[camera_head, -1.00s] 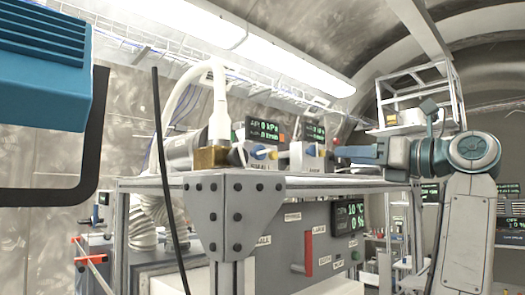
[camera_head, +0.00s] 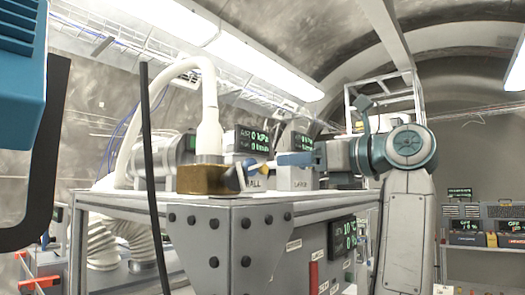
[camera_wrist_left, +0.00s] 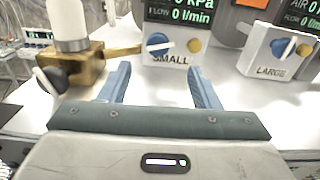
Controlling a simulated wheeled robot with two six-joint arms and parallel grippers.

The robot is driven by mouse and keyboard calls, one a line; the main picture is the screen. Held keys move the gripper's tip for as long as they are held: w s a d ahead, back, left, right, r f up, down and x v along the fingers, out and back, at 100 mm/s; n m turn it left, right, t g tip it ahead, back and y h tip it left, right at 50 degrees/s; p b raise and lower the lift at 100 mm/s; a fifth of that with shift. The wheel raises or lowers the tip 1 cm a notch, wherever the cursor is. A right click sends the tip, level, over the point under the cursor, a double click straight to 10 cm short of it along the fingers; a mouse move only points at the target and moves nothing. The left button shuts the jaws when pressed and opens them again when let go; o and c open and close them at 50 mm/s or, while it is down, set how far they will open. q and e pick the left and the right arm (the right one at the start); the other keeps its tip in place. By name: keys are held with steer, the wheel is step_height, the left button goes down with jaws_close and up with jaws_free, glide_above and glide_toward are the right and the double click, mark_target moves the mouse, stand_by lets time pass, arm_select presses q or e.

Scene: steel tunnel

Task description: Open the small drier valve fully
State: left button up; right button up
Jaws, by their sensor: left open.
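The small drier valve is a blue knob (camera_wrist_left: 158,44) on a grey box labelled SMALL, ahead of my left gripper in the left wrist view. A yellow knob (camera_wrist_left: 194,46) sits to its right. My left gripper (camera_wrist_left: 161,70) is open and empty; its two blue fingers point towards the box and stop short of the knob. In the head view my left gripper (camera_head: 282,159) reaches in from the right, and its fingers overlap the LARGE box (camera_head: 296,179). The small box's display (camera_head: 252,140) reads 0 kPa and 0 l/min.
A brass block (camera_head: 203,180) with a dark knob and a white hose stands left of the SMALL box. The table's front edge (camera_head: 230,200) runs below. A LARGE box (camera_wrist_left: 270,55) with its own blue knob stands at right in the left wrist view.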

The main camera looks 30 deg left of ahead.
mark_target(253, 165)
arm_select(q)
steer(key=a+p, duration=0.2)
steer(key=p, duration=0.1)
steer(key=a+p, duration=0.2)
steer(key=shift+w+r, duration=0.15)
steer(key=shift+r, duration=0.15)
steer(key=a+p, duration=0.2)
steer(key=a, duration=0.1)
steer(key=a+p, duration=0.1)
steer(key=a, duration=0.1)
steer(key=shift+w+f, duration=0.25)
steer(key=shift+w, duration=0.1)
steer(key=shift+w+a+f, duration=0.1)
steer(key=shift+a, duration=0.35)
steer(key=shift+d, duration=0.15)
arm_select(e)
step_height(253, 165, up, 9)
steer(key=a, duration=0.1)
steer(key=shift+a, duration=0.15)
arm_select(q)
steer(key=shift+d, duration=0.1)
steer(key=c, duration=1)
